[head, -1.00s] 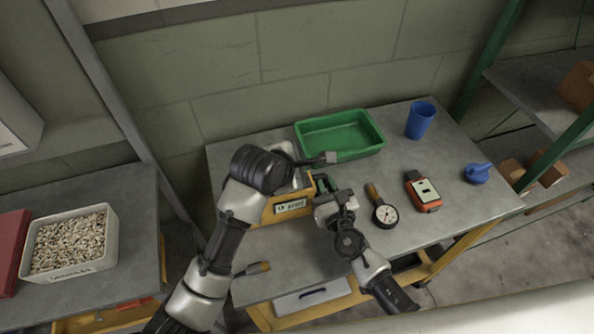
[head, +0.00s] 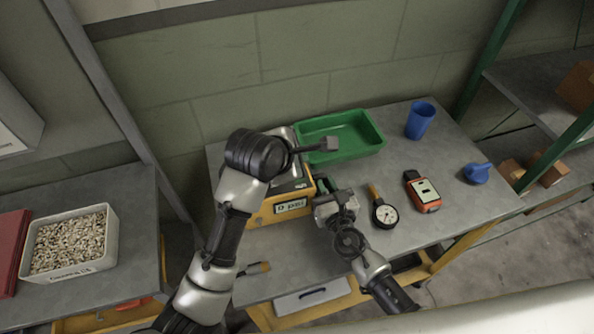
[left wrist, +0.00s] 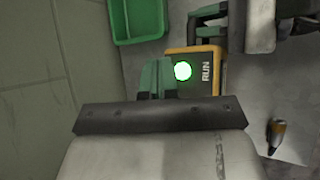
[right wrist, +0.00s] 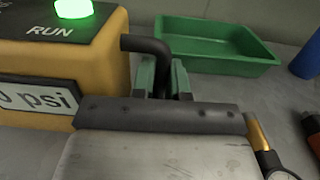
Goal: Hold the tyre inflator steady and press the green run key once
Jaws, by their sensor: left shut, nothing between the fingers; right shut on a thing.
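The tyre inflator (head: 268,216) is a yellow box with a dark top, standing on the bench; its display reads "0 psi" in the right wrist view (right wrist: 35,97). Its run key glows bright green in the left wrist view (left wrist: 183,71) and the right wrist view (right wrist: 73,9); I cannot make it out in the head view. My right gripper (right wrist: 163,78) is shut on the black handle (right wrist: 150,45) at the inflator's side. My left gripper (left wrist: 156,78) is shut and empty above the inflator, its fingertips appearing just beside the key; contact is not visible.
A green tray (head: 350,150) and a blue cup (head: 420,120) stand at the back. A pressure gauge (head: 386,214), an orange-and-black meter (head: 424,192) and a blue object (head: 477,173) lie to the right. A screwdriver-like tool (head: 258,268) lies at the front left.

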